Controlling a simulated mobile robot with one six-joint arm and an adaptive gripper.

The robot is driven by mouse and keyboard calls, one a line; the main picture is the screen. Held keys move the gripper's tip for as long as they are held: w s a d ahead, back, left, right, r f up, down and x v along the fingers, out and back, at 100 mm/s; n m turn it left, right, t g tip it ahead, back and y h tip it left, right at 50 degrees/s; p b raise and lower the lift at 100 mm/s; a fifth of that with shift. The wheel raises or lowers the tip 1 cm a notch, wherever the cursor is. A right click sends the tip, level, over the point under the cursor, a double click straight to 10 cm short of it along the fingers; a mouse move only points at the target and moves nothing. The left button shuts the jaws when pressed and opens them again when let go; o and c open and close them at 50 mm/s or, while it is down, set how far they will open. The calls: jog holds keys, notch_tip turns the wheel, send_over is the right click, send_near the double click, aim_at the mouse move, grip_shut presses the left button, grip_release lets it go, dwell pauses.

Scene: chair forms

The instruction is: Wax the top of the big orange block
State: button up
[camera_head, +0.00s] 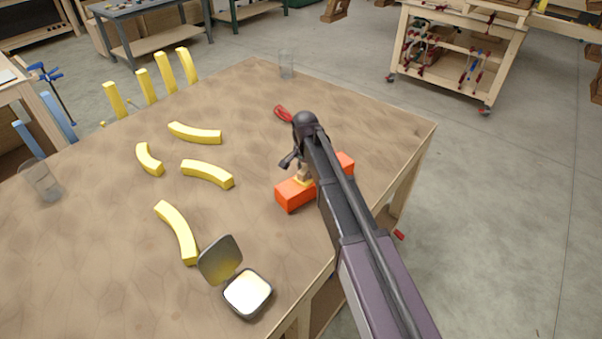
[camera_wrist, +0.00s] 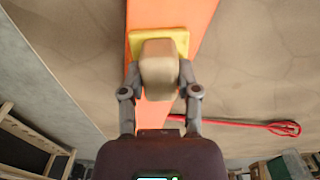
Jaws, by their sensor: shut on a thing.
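The big orange block (camera_head: 293,195) lies on the table near its right side, partly hidden by my arm. It also shows in the wrist view (camera_wrist: 140,14). My gripper (camera_head: 301,172) is shut on an applicator with a tan handle (camera_wrist: 158,72) and a yellow pad (camera_wrist: 181,42). The pad is over the block's top face and looks to be on it or very close; contact is not certain. An open tin (camera_head: 247,292) with a pale shiny inside stands at the table's front, its lid (camera_head: 220,260) tilted up behind it.
Several yellow curved blocks (camera_head: 178,232) lie left of the orange block on the brown table (camera_head: 100,235). A red-handled tool (camera_head: 283,114) lies beyond it. Clear glasses stand at the back (camera_head: 287,63) and left (camera_head: 45,181). The table's right edge is close.

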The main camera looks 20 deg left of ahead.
jog(key=shift+w+d, duration=0.5)
jog(key=shift+w, duration=0.15)
jog(key=shift+w, duration=0.1)
jog(key=shift+w+d, duration=1.05)
jog(key=shift+w, duration=0.3)
jog(key=shift+w+d, duration=1.15)
jog(key=shift+w, duration=0.2)
jog(key=shift+w+d, duration=0.55)
jog(key=shift+w, duration=0.2)
jog(key=shift+w+d, duration=0.5)
jog(key=shift+w, duration=0.2)
jog(key=shift+w+d, duration=0.1)
jog(key=shift+w, duration=0.05)
jog(key=shift+w+d, duration=1)
jog(key=shift+w, duration=0.2)
